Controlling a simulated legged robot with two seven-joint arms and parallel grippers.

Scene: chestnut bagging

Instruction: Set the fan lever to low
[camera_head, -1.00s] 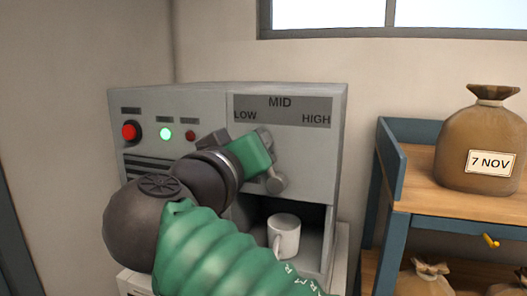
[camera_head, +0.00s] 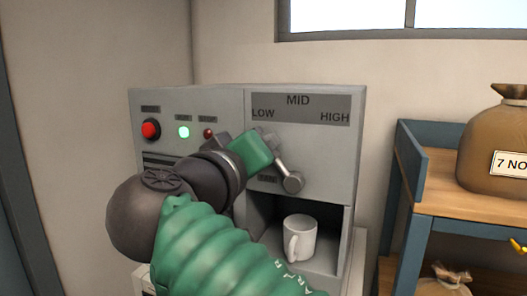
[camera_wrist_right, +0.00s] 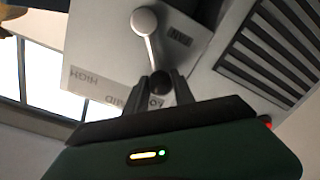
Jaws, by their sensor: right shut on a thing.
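The fan lever (camera_head: 291,180) is on the grey machine's front panel, below the label plate (camera_head: 300,108) marked LOW, MID and HIGH. From its round pivot, its arm slants up and left, toward the LOW side. My right gripper (camera_head: 266,140) hides its upper end in the head view. In the right wrist view the pale pivot and arm (camera_wrist_right: 146,25) lead to a dark knob (camera_wrist_right: 184,92) at the fingers of my right gripper (camera_wrist_right: 165,78), which is shut on the lever. The labels show upside down there, with LOW partly covered. My left gripper is not in view.
A white mug (camera_head: 301,238) stands in the machine's open bay below the lever. A blue-framed shelf (camera_head: 424,176) with a tied brown sack (camera_head: 497,150) stands at the right.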

